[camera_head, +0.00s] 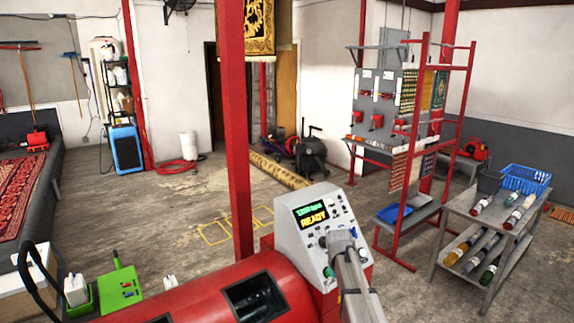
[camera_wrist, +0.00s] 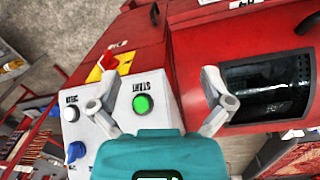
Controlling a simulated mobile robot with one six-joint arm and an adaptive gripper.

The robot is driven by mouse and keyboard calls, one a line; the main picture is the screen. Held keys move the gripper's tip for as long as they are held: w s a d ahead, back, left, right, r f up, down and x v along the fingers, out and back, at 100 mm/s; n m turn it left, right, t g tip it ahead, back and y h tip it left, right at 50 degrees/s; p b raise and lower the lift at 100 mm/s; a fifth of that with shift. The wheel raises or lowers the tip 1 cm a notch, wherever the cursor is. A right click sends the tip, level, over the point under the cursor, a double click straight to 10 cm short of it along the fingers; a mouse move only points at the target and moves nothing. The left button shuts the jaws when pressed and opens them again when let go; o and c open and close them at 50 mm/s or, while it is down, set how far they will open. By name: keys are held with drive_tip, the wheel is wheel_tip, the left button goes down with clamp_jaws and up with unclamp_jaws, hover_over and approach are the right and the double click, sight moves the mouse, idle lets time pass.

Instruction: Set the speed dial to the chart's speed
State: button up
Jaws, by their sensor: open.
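The control panel (camera_head: 300,237) stands on the red machine in the head view. Its screen (camera_head: 311,213) reads READY in yellow under a small green line, which seems to end in rpm. Small knobs and buttons are on its right side; I cannot tell which is the speed dial. In the wrist view, my gripper (camera_wrist: 160,90) is open and empty over the panel, its fingers on either side of the green START button (camera_wrist: 143,103). A white knob (camera_wrist: 70,113) and a blue knob (camera_wrist: 75,152) lie left of the fingers. No chart is readable.
A red emergency button (camera_wrist: 108,62) on a yellow plate is above START in the wrist view. The red machine's dark window (camera_wrist: 268,88) is to the right. A red post (camera_head: 236,130) rises behind the panel. A grey cart (camera_head: 462,208) with bottles stands right.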

drive_tip(key=s+f+m+b, duration=0.1)
drive_tip(key=s+m, duration=0.3)
drive_tip(key=s, duration=1.9)
drive_tip(key=shift+f+y, duration=0.4)
idle(0.3)
